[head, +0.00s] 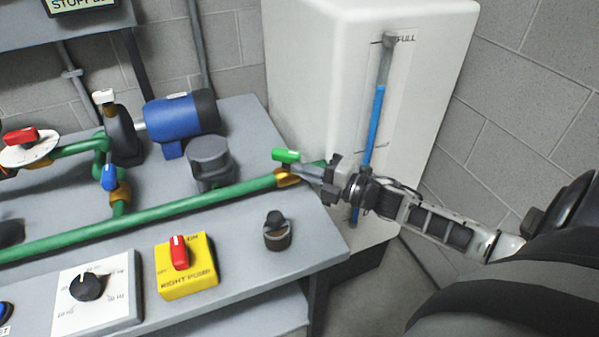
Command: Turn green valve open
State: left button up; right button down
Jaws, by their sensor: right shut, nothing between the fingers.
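The green valve handle (286,156) sits on a brass valve body (288,178) near the right end of the green pipe (200,202). My right gripper (312,172) comes in from the right and is shut with nothing in it. Its fingertips are right beside the green handle's right side; I cannot tell whether they touch. The gripper hides the pipe's end. My left gripper is not in view.
A white tank (310,60) with a blue level gauge (373,125) stands behind my right gripper. A yellow box with a red switch (180,252), a black knob (88,287) and a blue pump motor (180,115) are on the grey bench (235,302). A dark knob (276,232) stands near its right edge.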

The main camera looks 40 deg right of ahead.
jog(key=shift+d, duration=0.25)
jog(key=shift+w+d, duration=0.25)
jog(key=shift+d, duration=0.25)
jog(key=shift+w+d, duration=0.2)
jog(key=shift+d, duration=0.3)
jog(key=shift+w+d+r, duration=0.25)
jog(key=shift+d, duration=0.35)
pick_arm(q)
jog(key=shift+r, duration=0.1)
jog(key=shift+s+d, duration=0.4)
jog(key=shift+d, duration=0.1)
pick_arm(e)
jog(key=w+d+v, duration=0.1)
jog(key=v, duration=1)
jog(key=shift+d+f, duration=0.25)
jog(key=shift+d, duration=0.15)
